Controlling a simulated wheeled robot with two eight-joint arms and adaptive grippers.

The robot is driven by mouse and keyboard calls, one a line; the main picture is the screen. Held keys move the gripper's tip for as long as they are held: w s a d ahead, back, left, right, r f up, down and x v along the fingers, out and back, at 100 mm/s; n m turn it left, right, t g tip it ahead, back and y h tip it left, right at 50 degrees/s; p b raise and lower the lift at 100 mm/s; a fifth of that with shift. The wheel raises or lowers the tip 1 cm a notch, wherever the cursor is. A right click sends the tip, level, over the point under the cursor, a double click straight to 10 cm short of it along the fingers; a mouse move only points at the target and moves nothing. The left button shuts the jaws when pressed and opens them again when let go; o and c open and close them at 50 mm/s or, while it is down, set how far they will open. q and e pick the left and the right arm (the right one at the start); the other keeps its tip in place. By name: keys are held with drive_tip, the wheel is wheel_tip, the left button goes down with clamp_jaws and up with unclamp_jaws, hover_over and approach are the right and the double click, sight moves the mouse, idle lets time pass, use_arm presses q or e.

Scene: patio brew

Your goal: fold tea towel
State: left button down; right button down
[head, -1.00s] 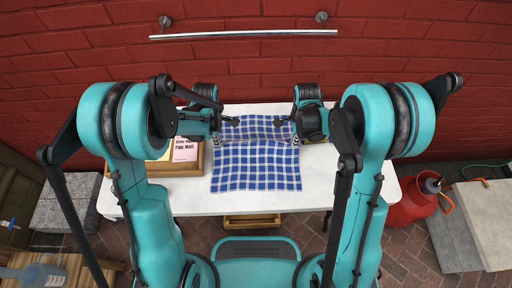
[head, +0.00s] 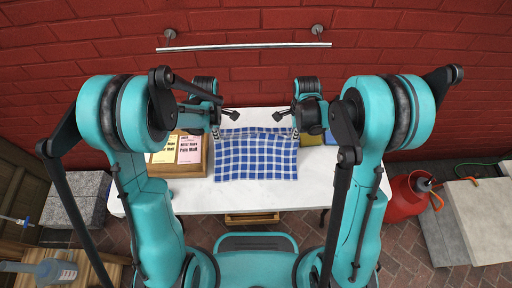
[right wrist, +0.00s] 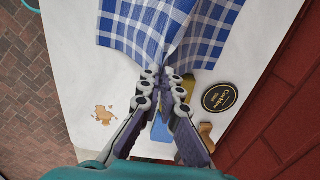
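The blue-and-white checked tea towel (head: 255,160) lies on the white table (head: 225,200) in the head view, its far edge between my two grippers. My left gripper (head: 216,130) is at its far left corner and appears shut on it; its fingertips are small here. My right gripper (head: 294,132) is at the far right corner. In the right wrist view, the right fingers (right wrist: 166,74) are closed together on the towel (right wrist: 150,28), which creases and rises at the pinch.
A wooden tray (head: 180,170) with labelled packets (head: 190,148) stands left of the towel. A yellow item (head: 311,139) and a blue item (head: 330,137) lie at its right. A black round disc (right wrist: 220,97) is near the right gripper. A metal rail (head: 245,46) crosses the brick wall behind.

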wheel_tip(320, 180, up, 12)
drive_tip(key=p, duration=1.1)
